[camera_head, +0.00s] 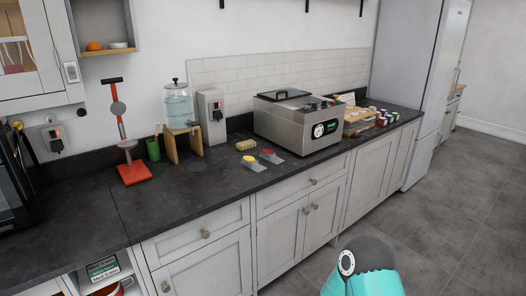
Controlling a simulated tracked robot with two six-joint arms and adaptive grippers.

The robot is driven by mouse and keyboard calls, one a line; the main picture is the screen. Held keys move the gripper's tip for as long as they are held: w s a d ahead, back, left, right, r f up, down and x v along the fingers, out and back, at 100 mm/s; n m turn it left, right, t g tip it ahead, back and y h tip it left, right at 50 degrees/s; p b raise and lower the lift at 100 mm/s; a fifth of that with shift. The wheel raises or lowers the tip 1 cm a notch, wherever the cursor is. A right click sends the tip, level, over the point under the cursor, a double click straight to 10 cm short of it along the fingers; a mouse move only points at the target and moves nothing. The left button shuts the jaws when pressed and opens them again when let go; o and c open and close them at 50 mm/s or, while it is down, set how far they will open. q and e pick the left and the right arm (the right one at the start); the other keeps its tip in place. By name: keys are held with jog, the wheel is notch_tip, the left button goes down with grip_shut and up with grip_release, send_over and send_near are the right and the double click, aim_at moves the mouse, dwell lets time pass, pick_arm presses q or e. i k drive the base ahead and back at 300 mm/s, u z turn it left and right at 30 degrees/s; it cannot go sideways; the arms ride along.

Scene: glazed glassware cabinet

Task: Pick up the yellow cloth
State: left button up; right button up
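A small pale yellow block-like item (245,145) lies on the dark counter (190,206), left of the steel machine. It could be a folded cloth or a sponge; I cannot tell which. In front of it a flat grey piece with a yellow top (250,161) lies near the counter's front edge. A similar piece with a red top (270,156) lies to its right. Neither of my grippers shows in the head view. A teal and dark grey part of my own body shows at the bottom right, apart from the counter.
A steel machine (291,124) stands right of the yellow item. A glass dispenser (178,107) on a wooden stand, a green cup (153,149) and a red stand (134,173) are to the left. Several small jars stand farther right. The counter's front left is clear.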

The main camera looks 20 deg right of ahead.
aim_at(242, 146)
jog(key=z, duration=1.15)
jog(key=i, duration=0.85)
jog(key=z, duration=0.1)
